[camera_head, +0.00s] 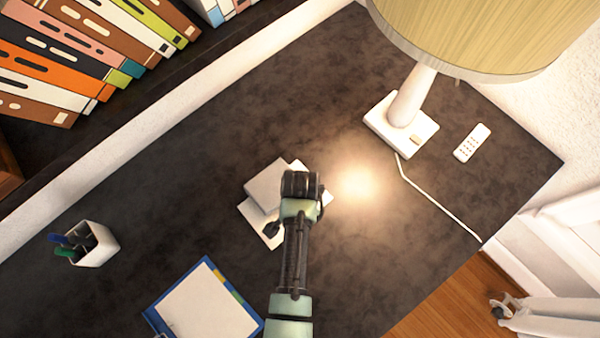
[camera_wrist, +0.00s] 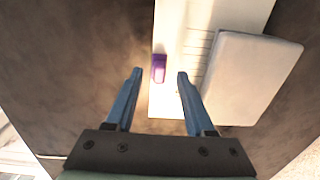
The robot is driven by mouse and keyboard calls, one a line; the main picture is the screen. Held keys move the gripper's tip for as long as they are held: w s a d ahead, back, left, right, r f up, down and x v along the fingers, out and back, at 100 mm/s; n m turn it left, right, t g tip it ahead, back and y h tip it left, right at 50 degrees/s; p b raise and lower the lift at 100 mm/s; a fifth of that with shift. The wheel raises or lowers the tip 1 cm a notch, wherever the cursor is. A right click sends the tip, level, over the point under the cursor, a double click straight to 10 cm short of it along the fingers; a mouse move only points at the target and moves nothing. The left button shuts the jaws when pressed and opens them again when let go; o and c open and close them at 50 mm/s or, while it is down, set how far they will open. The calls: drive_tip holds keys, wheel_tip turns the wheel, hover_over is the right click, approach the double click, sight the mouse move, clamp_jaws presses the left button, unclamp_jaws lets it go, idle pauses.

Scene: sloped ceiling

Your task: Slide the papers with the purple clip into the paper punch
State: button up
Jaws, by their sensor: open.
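White papers (camera_wrist: 180,45) lie on the dark desk, partly hidden by my arm in the head view, where a corner shows (camera_head: 258,225). A purple clip (camera_wrist: 159,68) sits at their left edge in the wrist view. A pale, rounded flat block (camera_wrist: 255,75), possibly the paper punch, overlaps the papers on the right; it also shows in the head view (camera_head: 268,183). I cannot tell whether the papers pass under it or into it. My gripper (camera_wrist: 158,73) is open and empty above the papers, the clip showing between its blue fingertips. Its fingers are hidden in the head view.
A lamp (camera_head: 405,110) with a wide shade and a cord stands at the upper right, next to a white remote-like device (camera_head: 472,142). A blue-edged folder (camera_head: 208,305) lies below left, and a white pen cup (camera_head: 95,245) farther left. Desk between them is clear.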

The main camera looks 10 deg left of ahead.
wheel_tip(320, 180, up, 12)
idle(0.4)
drive_tip(key=shift+w, duration=0.1)
idle(0.4)
drive_tip(key=w+d+r+n+t+b, duration=0.1)
drive_tip(key=w+r+n+t, duration=0.1)
drive_tip(key=w+r+t, duration=0.6)
drive_tip(key=w+r+n+t, duration=0.1)
drive_tip(key=w+r+t, duration=0.2)
drive_tip(key=w+r, duration=1)
wheel_tip(320, 180, up, 21)
drive_tip(key=s+d+n+t, duration=0.1)
drive_tip(key=n+t, duration=0.1)
drive_tip(key=t, duration=0.5)
drive_tip(key=s+r+n+t, duration=0.1)
drive_tip(key=s+r+t, duration=0.2)
drive_tip(key=r, duration=0.5)
drive_tip(key=s+d+r+t, duration=0.1)
drive_tip(key=s+r+t, duration=0.2)
drive_tip(key=s+r, duration=0.3)
drive_tip(key=s+d+r+n+t+b, duration=0.1)
drive_tip(key=s+r+t, duration=0.2)
drive_tip(key=r, duration=0.6)
drive_tip(key=shift+s+r+n, duration=0.3)
drive_tip(key=shift+s, duration=0.65)
